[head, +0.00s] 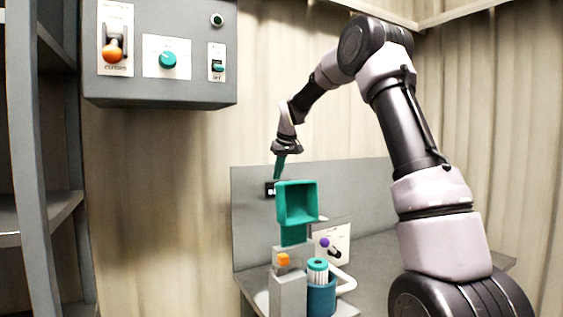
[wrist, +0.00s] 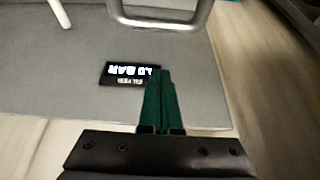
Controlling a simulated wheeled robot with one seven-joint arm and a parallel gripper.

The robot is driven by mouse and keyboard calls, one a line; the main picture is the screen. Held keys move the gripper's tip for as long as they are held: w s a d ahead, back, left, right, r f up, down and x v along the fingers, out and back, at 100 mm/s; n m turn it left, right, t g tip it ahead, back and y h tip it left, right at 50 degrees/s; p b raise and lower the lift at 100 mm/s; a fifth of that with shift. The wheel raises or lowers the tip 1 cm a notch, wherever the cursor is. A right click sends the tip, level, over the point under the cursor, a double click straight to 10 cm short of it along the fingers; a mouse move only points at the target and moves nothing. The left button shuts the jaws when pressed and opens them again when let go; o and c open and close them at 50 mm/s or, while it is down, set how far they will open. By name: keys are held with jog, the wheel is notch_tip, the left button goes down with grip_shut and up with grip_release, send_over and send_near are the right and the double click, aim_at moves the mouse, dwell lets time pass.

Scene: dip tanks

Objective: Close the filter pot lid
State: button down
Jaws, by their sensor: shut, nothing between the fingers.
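A teal square hollow piece (head: 297,203), which looks like the raised lid, stands tilted up with its open side facing the head camera. It sits above a grey block (head: 288,293) with an orange part on it. A blue round pot (head: 321,297) with a white ribbed cartridge and teal ring stands just right of the block. Which body the lid belongs to is not clear. My gripper (head: 278,168) is shut and empty, pointing down just above and behind the teal piece. In the wrist view its teal fingers (wrist: 163,90) are together.
A small black display (head: 270,190) is on the grey back panel (head: 250,235); it also shows in the wrist view (wrist: 128,74). A control box (head: 160,88) hangs upper left.

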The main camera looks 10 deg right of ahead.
jog(key=shift+s+d+f, duration=0.15)
jog(key=shift+s+f, duration=0.15)
jog(key=shift+s, duration=0.25)
jog(key=shift+s+d+f, duration=0.15)
jog(key=shift+s+f, duration=0.1)
jog(key=shift+s, duration=0.3)
jog(key=shift+s+d+f, duration=0.15)
jog(key=shift+s+f, duration=0.15)
jog(key=shift+s, duration=0.25)
jog(key=shift+s, duration=0.15)
